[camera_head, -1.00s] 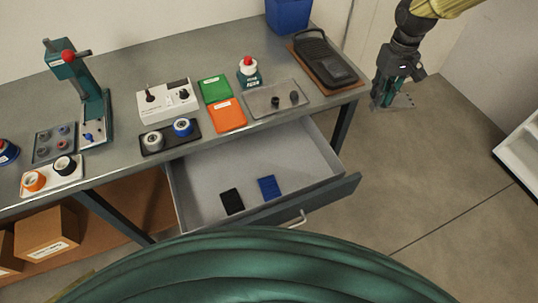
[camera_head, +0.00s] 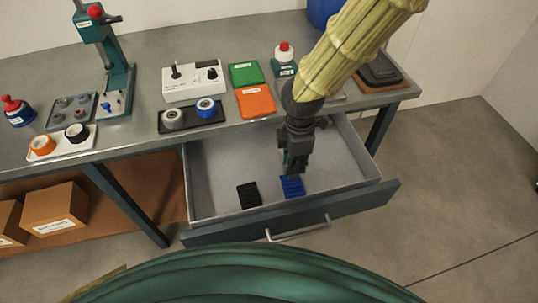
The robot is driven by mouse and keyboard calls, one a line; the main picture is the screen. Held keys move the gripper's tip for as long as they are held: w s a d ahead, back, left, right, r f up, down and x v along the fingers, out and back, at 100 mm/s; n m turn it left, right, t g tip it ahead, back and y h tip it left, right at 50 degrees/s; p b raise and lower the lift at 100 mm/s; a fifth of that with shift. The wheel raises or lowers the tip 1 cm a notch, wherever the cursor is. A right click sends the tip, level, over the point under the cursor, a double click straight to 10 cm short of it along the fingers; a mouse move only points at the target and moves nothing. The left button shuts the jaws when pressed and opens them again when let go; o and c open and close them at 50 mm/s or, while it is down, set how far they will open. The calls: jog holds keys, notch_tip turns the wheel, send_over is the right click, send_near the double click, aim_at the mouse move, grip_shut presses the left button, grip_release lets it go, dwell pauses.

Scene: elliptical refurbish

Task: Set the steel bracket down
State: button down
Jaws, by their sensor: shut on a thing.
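My gripper (camera_head: 291,168) points down over the open drawer (camera_head: 220,208), close above the blue ribbed block (camera_head: 293,187). It is shut on the steel bracket, which is hardly visible now behind the dark fingers. A grey plate showed at its tips a second ago. I cannot tell whether the bracket touches anything. A black ribbed block (camera_head: 248,195) lies in the drawer to the left of the blue one.
The bench (camera_head: 135,140) carries a teal press (camera_head: 118,75), a white control box (camera_head: 194,81), green (camera_head: 246,73) and orange (camera_head: 255,101) trays, and a roll holder (camera_head: 190,118). My arm hides part of the bench's right side.

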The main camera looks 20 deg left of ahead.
jog(key=shift+s+a+f+n, duration=0.5)
jog(key=shift+s+a+f, duration=0.1)
jog(key=shift+s, duration=0.2)
jog(key=shift+w+d+f+p, duration=0.5)
jog(key=shift+w+d+f, duration=0.3)
jog(key=shift+w+d, duration=1.1)
jog(key=shift+w+d+f+p, duration=0.55)
jog(key=shift+w+d+f, duration=0.3)
jog(key=shift+w+d, duration=1.05)
jog(key=shift+w+d+f+p, duration=0.65)
jog(key=shift+w+d, duration=0.8)
jog(key=shift+d, duration=0.9)
jog(key=shift+f, duration=0.25)
jog(key=c, duration=1.4)
grip_release()
jog(key=shift+r, duration=0.1)
notch_tip(320, 180, up, 12)
jog(key=shift+b, duration=0.7)
